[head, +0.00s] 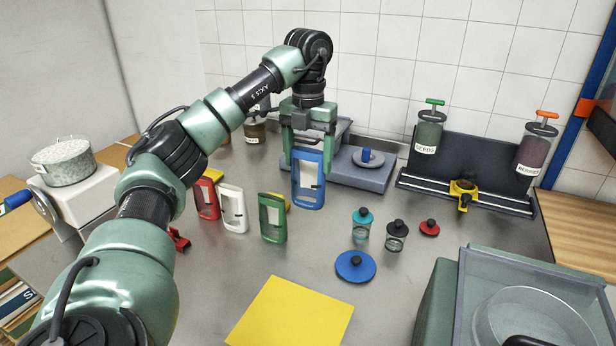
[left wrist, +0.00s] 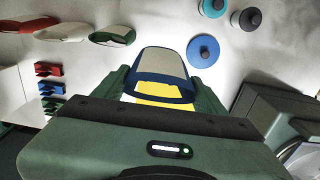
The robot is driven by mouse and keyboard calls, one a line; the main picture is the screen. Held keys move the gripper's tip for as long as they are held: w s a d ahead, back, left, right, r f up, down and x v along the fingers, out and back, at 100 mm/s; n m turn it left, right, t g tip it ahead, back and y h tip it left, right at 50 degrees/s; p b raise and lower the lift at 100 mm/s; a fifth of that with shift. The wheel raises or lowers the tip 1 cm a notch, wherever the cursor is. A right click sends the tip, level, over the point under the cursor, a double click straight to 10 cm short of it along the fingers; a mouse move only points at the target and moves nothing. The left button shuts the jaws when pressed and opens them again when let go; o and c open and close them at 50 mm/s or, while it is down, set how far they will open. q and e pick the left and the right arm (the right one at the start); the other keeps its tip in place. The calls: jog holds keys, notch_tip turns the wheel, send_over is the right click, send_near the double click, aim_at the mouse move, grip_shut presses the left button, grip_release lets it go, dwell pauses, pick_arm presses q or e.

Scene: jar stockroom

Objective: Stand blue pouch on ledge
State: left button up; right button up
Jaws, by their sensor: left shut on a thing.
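The blue pouch (head: 308,158) has a clear window and hangs upright in my left gripper (head: 309,146), which is shut on its top edge. In the left wrist view the pouch (left wrist: 160,97) sits between the fingers, with the yellow mat showing past it. In the head view its lower end appears close to the counter; I cannot tell whether it touches. I cannot tell for sure which surface is the ledge; a low grey platform (head: 372,180) lies behind and right of the pouch. My right gripper is not in view.
Red (head: 207,200), white (head: 233,209) and green (head: 272,218) pouches stand left of the blue one. Small jars (head: 361,224) and a blue lid (head: 355,266) sit to the right. A yellow mat (head: 290,312) lies in front. A black rack (head: 470,165) holds two dispensers.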

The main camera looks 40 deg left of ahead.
aim_at(308, 150)
pick_arm(q)
jog(key=shift+r+p, duration=0.4)
jog(key=shift+r, duration=1.1)
jog(key=s+d+f+n, duration=0.4)
jog(key=d+n, duration=0.4)
jog(key=n, duration=0.2)
jog(key=s+d+f+n, duration=0.4)
jog(key=d+n, duration=0.5)
jog(key=n, duration=0.2)
jog(key=s+d+f+n, duration=0.4)
jog(key=d+n, duration=0.5)
jog(key=n, duration=0.2)
jog(key=shift+s+d+f, duration=0.2)
jog(key=shift+d+f, duration=0.05)
